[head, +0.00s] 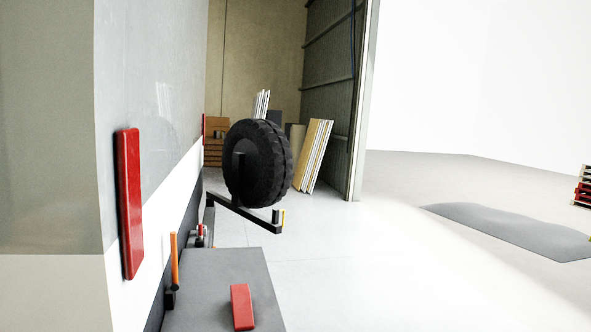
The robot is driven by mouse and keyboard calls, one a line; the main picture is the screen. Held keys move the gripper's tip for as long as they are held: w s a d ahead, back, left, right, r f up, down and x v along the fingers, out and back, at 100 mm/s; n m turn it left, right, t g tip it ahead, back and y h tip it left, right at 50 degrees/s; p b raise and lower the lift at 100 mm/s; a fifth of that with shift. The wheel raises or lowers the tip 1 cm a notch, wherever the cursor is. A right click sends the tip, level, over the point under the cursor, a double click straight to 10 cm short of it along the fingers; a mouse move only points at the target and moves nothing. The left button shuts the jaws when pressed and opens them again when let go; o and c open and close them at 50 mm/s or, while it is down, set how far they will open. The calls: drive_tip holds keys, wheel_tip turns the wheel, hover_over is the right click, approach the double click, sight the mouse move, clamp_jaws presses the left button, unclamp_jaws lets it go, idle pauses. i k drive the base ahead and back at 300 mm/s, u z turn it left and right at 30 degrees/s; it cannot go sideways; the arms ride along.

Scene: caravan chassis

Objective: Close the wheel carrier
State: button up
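The wheel carrier (240,211) is a dark bar standing out from the caravan's rear wall (150,100). It is swung open, with its free end toward the right. A black knobbly spare tyre (262,165) stands upright on it. A small upright piece with yellow (282,219) shows at the free end. An upright orange handle (174,260) on a dark base stands close to the wall, nearer to me. My gripper is not in view.
A red lamp (130,203) is on the near wall. A grey flat surface (215,285) with a red block (242,306) lies low in front. Boards (314,156) lean behind the tyre. A dark mat (510,230) lies at right. Floor right of the carrier is clear.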

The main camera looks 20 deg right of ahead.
sight(257, 164)
drive_tip(key=z, duration=0.35)
drive_tip(key=k, duration=0.85)
drive_tip(key=z, duration=0.7)
drive_tip(key=i, duration=1.2)
drive_tip(key=z, duration=0.5)
drive_tip(key=i, duration=1.75)
drive_tip(key=z, duration=0.15)
drive_tip(key=i, duration=3.5)
drive_tip(key=u, duration=0.5)
drive_tip(key=i, duration=1.5)
drive_tip(key=u, duration=1.4)
drive_tip(key=i, duration=1.05)
drive_tip(key=u, duration=0.9)
drive_tip(key=i, duration=0.7)
drive_tip(key=u, duration=0.25)
